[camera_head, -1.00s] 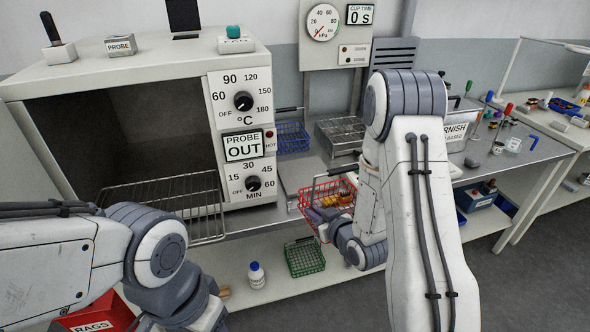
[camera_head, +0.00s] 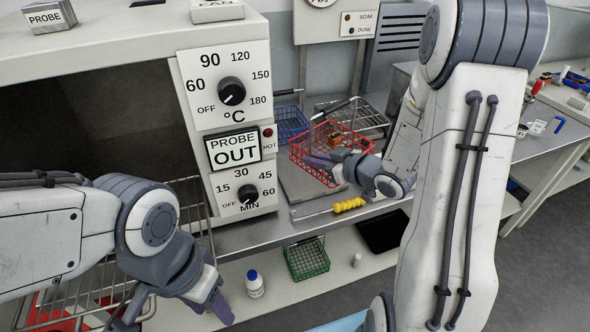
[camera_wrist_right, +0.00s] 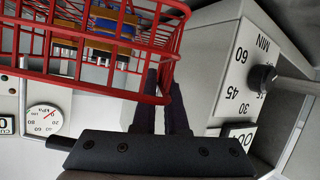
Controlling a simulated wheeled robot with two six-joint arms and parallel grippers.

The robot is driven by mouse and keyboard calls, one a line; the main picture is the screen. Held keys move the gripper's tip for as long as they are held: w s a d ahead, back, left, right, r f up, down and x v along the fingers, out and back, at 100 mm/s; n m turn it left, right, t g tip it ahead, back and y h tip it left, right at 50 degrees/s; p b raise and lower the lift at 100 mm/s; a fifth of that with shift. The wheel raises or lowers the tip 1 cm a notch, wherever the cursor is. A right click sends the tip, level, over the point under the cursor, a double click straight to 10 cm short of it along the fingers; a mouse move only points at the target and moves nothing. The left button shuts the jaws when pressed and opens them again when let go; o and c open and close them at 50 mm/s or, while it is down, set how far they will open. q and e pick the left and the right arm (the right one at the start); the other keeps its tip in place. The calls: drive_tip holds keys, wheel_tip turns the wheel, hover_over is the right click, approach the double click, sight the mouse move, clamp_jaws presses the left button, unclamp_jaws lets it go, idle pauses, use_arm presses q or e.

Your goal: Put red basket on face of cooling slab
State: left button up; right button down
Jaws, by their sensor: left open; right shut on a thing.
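The red wire basket (camera_head: 350,134) is in my right gripper (camera_head: 322,163), which is shut on its near side. It holds a few small brown or dark pieces. In the right wrist view the basket (camera_wrist_right: 150,62) fills the upper left, with the right gripper's fingers (camera_wrist_right: 160,100) at its wall. The flat grey cooling slab (camera_head: 297,187) lies on the bench beside the oven. The basket is over its back right part; whether they touch is not clear. My left gripper (camera_head: 178,312) is open and empty, low in front of the oven.
The oven panel (camera_head: 228,130) stands close to the slab's left. A blue basket (camera_head: 291,122) and a wire rack (camera_head: 360,118) sit behind. A yellow-handled tool (camera_head: 348,205) lies at the bench front. A green basket (camera_head: 307,262) and a white bottle (camera_head: 254,284) stand on the lower shelf.

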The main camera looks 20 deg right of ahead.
drive_tip(key=x, duration=0.6)
drive_tip(key=f+x, duration=0.1)
drive_tip(key=x, duration=0.2)
drive_tip(key=shift+s+a+f, duration=0.15)
drive_tip(key=shift+a+f, duration=0.05)
drive_tip(key=shift+a, duration=0.15)
wheel_tip(320, 180, down, 4)
drive_tip(key=shift+d+r, duration=0.1)
drive_tip(key=c, duration=1.3)
unclamp_jaws()
drive_tip(key=shift+s+f, duration=0.1)
drive_tip(key=shift+f, duration=0.2)
drive_tip(key=o, duration=0.3)
drive_tip(key=shift+o, duration=0.2)
drive_tip(key=shift+r, duration=0.15)
